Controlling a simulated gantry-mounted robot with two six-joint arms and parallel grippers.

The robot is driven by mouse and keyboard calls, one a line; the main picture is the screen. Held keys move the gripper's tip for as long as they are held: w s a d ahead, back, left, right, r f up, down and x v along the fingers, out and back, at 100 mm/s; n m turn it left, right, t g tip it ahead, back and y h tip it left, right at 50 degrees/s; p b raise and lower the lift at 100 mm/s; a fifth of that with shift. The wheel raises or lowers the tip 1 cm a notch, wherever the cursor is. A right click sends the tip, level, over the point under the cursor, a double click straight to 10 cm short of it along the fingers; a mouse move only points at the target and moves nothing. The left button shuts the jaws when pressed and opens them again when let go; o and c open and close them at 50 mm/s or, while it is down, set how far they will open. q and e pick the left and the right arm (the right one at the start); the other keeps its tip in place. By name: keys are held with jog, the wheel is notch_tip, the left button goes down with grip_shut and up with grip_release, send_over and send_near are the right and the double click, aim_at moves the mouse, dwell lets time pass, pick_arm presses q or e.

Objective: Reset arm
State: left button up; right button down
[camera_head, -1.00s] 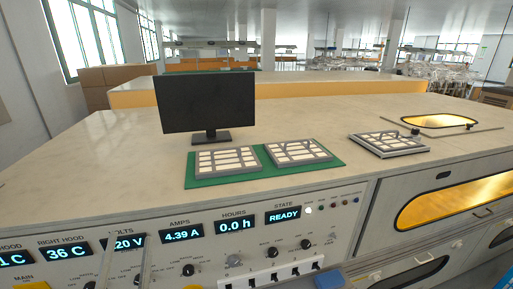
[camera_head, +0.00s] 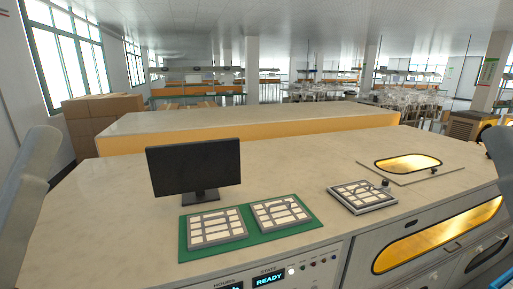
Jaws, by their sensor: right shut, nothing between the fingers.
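A grey link of my left arm (camera_head: 28,190) stands at the left edge; my left gripper is not in view. A grey link of my right arm (camera_head: 503,150) is cut off by the right edge. My right gripper shows at most as a sliver there, shut and empty, clear of the trays. Two grey trays with pale cells, a left one (camera_head: 217,241) and a right one (camera_head: 281,227), lie on a green mat (camera_head: 184,245). A third such tray (camera_head: 362,207) lies farther right on the bare countertop, with a small dark knob at its far right corner.
A black monitor (camera_head: 193,166) stands behind the mat. A lit oval window (camera_head: 408,162) is set into the countertop (camera_head: 90,220) at right. The front panel's display (camera_head: 269,281) reads READY. The countertop left of the monitor is clear.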

pick_arm(q)
notch_tip(320, 180, up, 20)
jog(key=p, duration=1.5)
jog(key=shift+f+p, duration=0.2)
jog(key=shift+p, duration=0.15)
pick_arm(e)
notch_tip(320, 180, up, 20)
jog(key=shift+f, duration=0.25)
jog(key=shift+d, duration=0.1)
